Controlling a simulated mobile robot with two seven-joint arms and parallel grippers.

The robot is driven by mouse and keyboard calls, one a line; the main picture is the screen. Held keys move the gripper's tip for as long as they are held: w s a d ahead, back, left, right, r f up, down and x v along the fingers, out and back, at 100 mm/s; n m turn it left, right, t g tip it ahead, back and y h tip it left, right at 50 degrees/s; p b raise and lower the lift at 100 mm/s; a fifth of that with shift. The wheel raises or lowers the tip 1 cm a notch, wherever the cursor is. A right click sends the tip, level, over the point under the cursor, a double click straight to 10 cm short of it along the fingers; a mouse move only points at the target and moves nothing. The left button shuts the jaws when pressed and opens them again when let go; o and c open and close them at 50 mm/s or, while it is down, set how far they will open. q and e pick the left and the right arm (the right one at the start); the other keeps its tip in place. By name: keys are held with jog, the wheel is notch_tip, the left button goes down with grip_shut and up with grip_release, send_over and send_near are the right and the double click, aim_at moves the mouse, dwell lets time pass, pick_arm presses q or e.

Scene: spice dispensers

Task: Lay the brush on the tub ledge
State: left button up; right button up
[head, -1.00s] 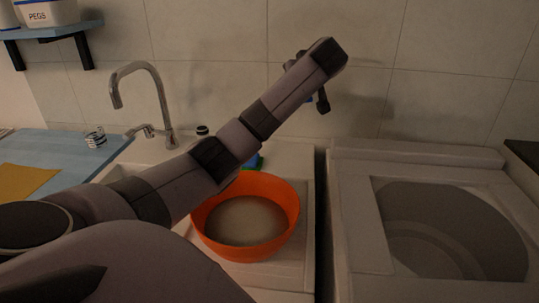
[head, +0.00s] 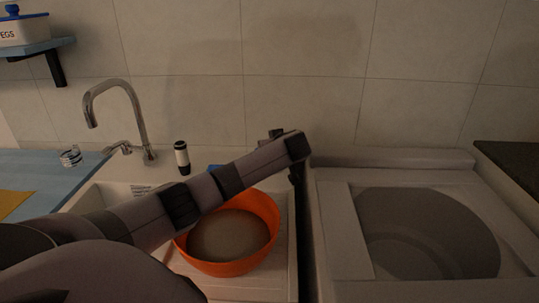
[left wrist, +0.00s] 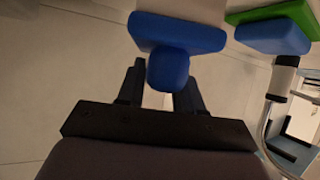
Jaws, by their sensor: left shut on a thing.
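In the left wrist view my left gripper (left wrist: 166,85) is shut on the round knob of the blue brush (left wrist: 178,32). The brush's wide blue part lies beyond the fingertips, with a pale part past it. In the head view my left gripper (head: 296,172) is mostly hidden behind its own wrist, near the gap between the sink unit and the white tub unit (head: 345,232). The brush cannot be made out there. The tub's raised back ledge (head: 400,159) lies right of the gripper and looks bare. My right gripper is not in view.
An orange bowl (head: 266,226) stands on the drainer below my left arm. Behind the arm are a blue-and-green sponge (left wrist: 275,28), a black-and-white bottle (head: 182,158) and a tap (head: 140,120). The round tub opening (head: 420,235) is at right. A tiled wall is behind.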

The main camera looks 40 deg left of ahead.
pick_arm(q)
notch_tip(320, 180, down, 3)
jog(key=shift+r, duration=0.1)
jog(key=shift+f, duration=0.25)
jog(key=o, duration=1.1)
jog(key=shift+r, duration=0.1)
jog(key=shift+r, duration=0.1)
